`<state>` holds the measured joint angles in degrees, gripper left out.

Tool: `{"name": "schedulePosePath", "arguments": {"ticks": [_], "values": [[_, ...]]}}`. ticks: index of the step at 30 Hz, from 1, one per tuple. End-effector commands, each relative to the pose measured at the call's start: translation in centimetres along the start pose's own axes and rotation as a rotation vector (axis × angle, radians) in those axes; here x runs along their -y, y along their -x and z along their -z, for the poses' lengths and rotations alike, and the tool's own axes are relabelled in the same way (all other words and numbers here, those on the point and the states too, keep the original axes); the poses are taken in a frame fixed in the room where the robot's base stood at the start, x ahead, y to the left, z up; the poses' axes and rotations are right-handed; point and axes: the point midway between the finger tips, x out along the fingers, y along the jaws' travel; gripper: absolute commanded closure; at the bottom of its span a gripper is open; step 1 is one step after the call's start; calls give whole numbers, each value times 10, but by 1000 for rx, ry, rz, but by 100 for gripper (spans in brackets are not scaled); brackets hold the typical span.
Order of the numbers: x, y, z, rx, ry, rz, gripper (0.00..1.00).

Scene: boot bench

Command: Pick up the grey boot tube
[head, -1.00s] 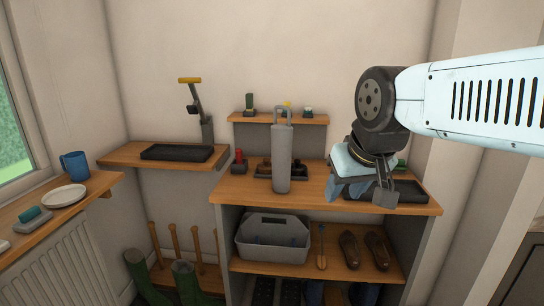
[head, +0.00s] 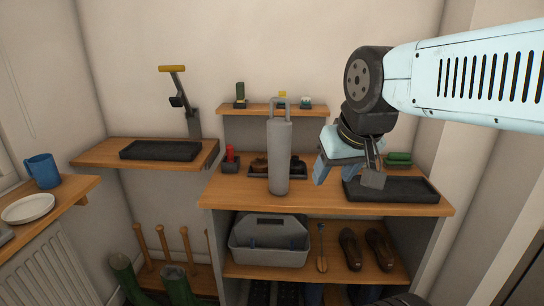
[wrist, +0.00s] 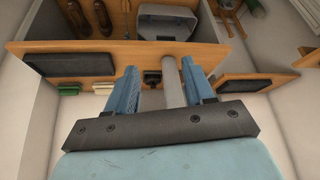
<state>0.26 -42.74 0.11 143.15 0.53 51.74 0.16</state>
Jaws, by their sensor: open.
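The grey boot tube (head: 279,158) stands upright near the front edge of the bench top, with a loop handle at its top. My gripper (head: 328,172) is open and empty to the right of the tube in the head view, with a gap between them. In the wrist view the tube (wrist: 174,82) shows between the two blue fingers of my gripper (wrist: 160,88), closer to the right finger. The fingers hide part of the bench there, and the tube's full length is not visible.
Behind the tube are a tray of brushes (head: 298,168) and a red-topped item (head: 230,158). A black tray (head: 400,190) and green item (head: 398,159) lie to the right. A grey caddy (head: 270,240) and brown shoes (head: 380,250) sit on the shelf below.

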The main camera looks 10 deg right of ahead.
Motion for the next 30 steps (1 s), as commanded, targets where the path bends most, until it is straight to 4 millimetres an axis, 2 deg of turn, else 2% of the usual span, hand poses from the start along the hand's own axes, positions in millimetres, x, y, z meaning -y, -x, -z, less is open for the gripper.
{"name": "schedulePosePath", "arguments": {"ticks": [1, 5, 14, 22, 26, 30], "values": [[1, -2, 1, 13, -20, 6, 42], [9, -16, 3, 84, -137, 48, 30], [44, -64, 28, 352, -648, 254, 1], [54, -102, 77, 566, -1153, 491, 1], [45, -118, 108, 655, -1398, 629, 1], [23, -134, 146, 737, -1655, 799, 1]]}}
